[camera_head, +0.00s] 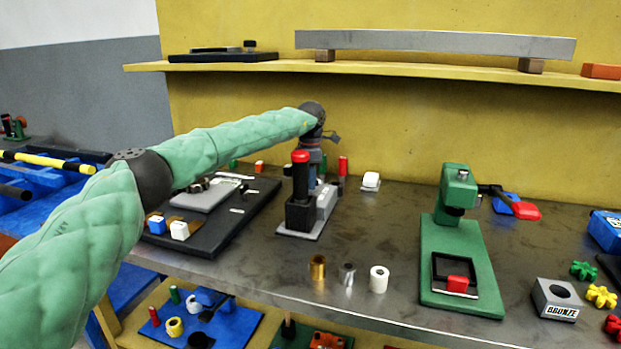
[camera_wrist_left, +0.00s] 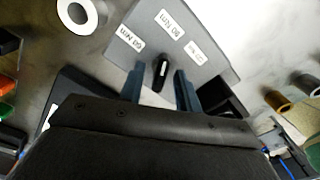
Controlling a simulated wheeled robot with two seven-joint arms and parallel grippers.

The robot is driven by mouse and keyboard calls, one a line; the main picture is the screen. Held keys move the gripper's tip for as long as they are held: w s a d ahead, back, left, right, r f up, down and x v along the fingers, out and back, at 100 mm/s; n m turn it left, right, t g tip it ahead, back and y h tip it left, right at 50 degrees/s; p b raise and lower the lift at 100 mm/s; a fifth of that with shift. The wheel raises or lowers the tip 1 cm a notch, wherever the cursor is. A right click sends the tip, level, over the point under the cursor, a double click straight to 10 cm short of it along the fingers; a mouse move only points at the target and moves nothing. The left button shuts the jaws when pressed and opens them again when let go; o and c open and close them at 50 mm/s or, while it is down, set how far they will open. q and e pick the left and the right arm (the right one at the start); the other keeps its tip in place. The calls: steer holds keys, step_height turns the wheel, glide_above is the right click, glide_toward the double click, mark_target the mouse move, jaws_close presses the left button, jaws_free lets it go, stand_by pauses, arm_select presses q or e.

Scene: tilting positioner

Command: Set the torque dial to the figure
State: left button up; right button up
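In the left wrist view a small black dial knob (camera_wrist_left: 160,75) with a white mark stands on a light grey plate (camera_wrist_left: 205,68). Its long side runs nearly up and down in the picture. White labels in Nm sit above it; one seems to read 60 Nm (camera_wrist_left: 130,40), another perhaps 90 Nm (camera_wrist_left: 168,20). My left gripper (camera_wrist_left: 160,82) is open, one finger on each side of the knob, with gaps visible on both sides. In the head view my left gripper (camera_head: 318,162) reaches down behind a black, red-topped fixture (camera_head: 300,195), which partly hides it. My right gripper is not in view.
The bench holds a dark board (camera_head: 235,220) with white blocks to the left. Brass, steel and white rings (camera_head: 379,279) stand in front. A green press (camera_head: 455,250) and a BRONZE block (camera_head: 557,300) are to the right. A shelf (camera_head: 430,72) runs behind.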

arm_select(q)
jaws_close()
